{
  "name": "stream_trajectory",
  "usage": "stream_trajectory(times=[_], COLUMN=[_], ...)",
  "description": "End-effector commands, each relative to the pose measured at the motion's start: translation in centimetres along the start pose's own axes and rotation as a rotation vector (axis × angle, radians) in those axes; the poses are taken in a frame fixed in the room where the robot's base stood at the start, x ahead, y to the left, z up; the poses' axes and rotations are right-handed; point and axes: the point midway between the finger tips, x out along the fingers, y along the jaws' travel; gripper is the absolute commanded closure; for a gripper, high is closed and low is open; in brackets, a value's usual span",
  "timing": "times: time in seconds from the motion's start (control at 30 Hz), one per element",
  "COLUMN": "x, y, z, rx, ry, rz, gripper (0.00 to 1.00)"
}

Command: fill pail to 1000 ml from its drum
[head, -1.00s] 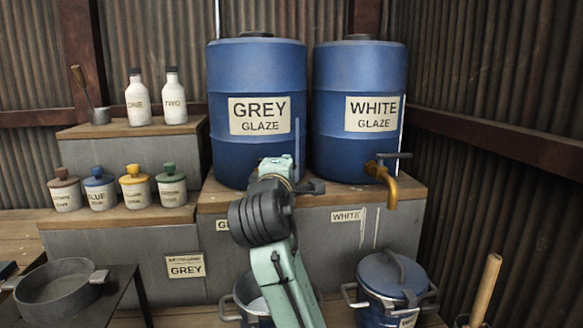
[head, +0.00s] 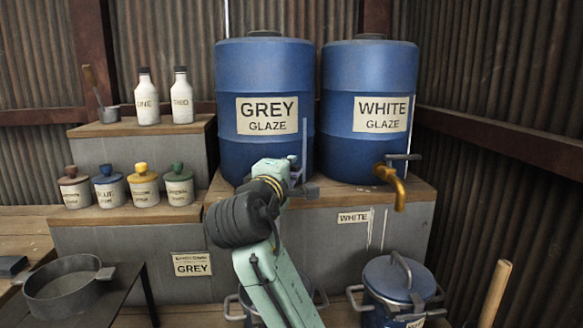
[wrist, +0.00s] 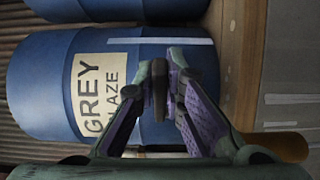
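The grey drum (head: 264,70) stands on the raised grey block. My gripper (head: 290,178) is in front of its base, at its tap. In the wrist view my gripper (wrist: 163,85) has its fingers closed in on a dark bar (wrist: 159,92), apparently the tap lever. The brass spout (wrist: 288,146) shows at lower right there. A card on the lower block reads GREY (head: 192,264).
The white drum (head: 370,70) with its own brass tap (head: 394,184) stands to the right. Below it is a lidded blue pail (head: 398,282). Several small jars (head: 143,187) and two bottles (head: 147,97) stand left. A grey pan (head: 66,288) is at front left.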

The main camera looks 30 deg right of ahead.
Motion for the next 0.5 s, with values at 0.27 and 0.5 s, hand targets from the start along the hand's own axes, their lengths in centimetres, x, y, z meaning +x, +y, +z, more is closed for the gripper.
stream_trajectory(times=[0.27, 0.5], x=[-0.02, -0.01], y=[0.01, -0.01], z=[0.01, 0.04], rx=[0.000, 0.000], ry=[0.000, -0.001], rz=[0.000, -0.001], gripper=[0.71, 0.70])
